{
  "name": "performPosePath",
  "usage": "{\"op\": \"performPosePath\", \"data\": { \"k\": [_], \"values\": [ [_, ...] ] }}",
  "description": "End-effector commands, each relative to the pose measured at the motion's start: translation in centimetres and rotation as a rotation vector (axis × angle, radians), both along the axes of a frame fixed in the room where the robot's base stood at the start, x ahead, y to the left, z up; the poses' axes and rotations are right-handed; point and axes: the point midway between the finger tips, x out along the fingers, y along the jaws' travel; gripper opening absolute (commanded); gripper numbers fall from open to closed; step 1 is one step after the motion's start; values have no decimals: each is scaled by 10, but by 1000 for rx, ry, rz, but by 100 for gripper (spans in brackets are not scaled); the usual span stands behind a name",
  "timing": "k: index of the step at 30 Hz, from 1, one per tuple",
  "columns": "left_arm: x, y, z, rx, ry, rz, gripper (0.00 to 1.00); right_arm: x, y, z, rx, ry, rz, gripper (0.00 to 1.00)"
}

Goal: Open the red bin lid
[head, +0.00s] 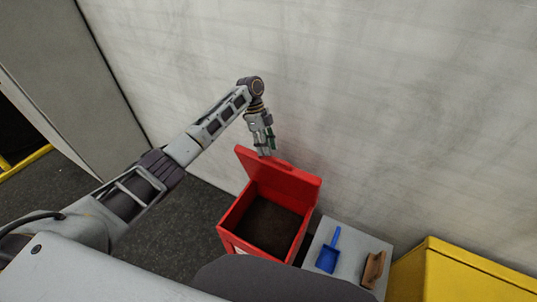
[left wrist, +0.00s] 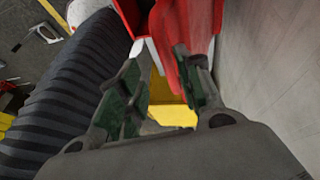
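The red bin (head: 231,241) stands on the floor near the wall, and its dark inside shows. Its red lid (head: 294,181) is raised, tilted up at the wall side of the bin. My left gripper (head: 265,153) points down at the upper left part of the lid. In the left wrist view its fingers (left wrist: 157,64) are apart, with a gap between them. The red lid (left wrist: 188,22) shows there close to the right finger; I cannot tell whether they touch. My right gripper is not in view.
A grey-white box top (head: 346,246) right of the bin holds a blue scoop (head: 329,252) and a brown brush-like object (head: 373,268). A yellow box (head: 450,275) stands farther right. The pale wall (head: 400,110) is close behind the lid. Dark floor is free left of the bin.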

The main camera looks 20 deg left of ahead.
Motion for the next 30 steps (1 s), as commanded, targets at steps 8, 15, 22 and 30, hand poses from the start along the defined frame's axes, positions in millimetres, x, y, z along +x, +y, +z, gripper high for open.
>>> {"op": "performPosePath", "data": {
  "k": [8, 15, 22, 30],
  "values": [
    [12, 14, 38, 0, -1, 1, 35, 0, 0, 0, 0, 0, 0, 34],
    [17, 20, 55, 1, 1, -1, 35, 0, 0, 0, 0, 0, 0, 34],
    [18, 21, 59, 1, 1, -1, 35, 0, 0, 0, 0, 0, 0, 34],
    [18, 21, 59, 1, 1, -1, 35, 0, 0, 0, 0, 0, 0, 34]
  ]
}}
